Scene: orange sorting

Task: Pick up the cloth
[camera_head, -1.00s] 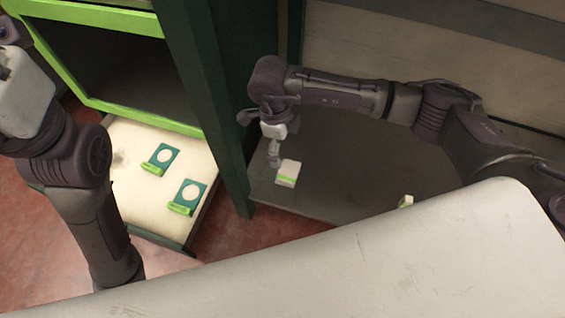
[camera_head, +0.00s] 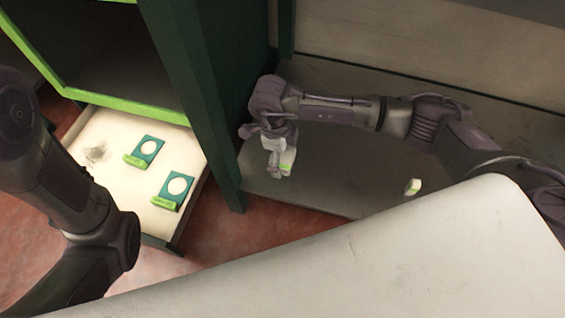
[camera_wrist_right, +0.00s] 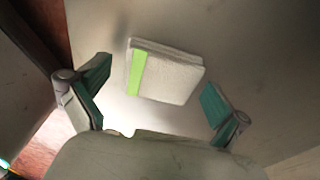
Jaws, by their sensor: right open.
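The cloth (camera_wrist_right: 168,72) is a folded white pad with a bright green stripe, lying flat on a grey surface. In the head view, the cloth (camera_head: 288,159) is partly hidden behind my right gripper (camera_head: 277,168). In the right wrist view, my right gripper (camera_wrist_right: 157,92) is open, with one teal-padded finger on each side of the cloth. Both fingers look apart from it, and nothing is held. My left arm shows at the left of the head view, but its gripper is out of the frame.
A second small white and green item (camera_head: 412,187) lies on the grey shelf (camera_head: 340,185) to the right. A pale drawer (camera_head: 150,212) holds two teal cards (camera_head: 145,150) with white circles. A dark green post (camera_head: 195,95) stands left of the shelf. A light panel (camera_head: 400,260) fills the foreground.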

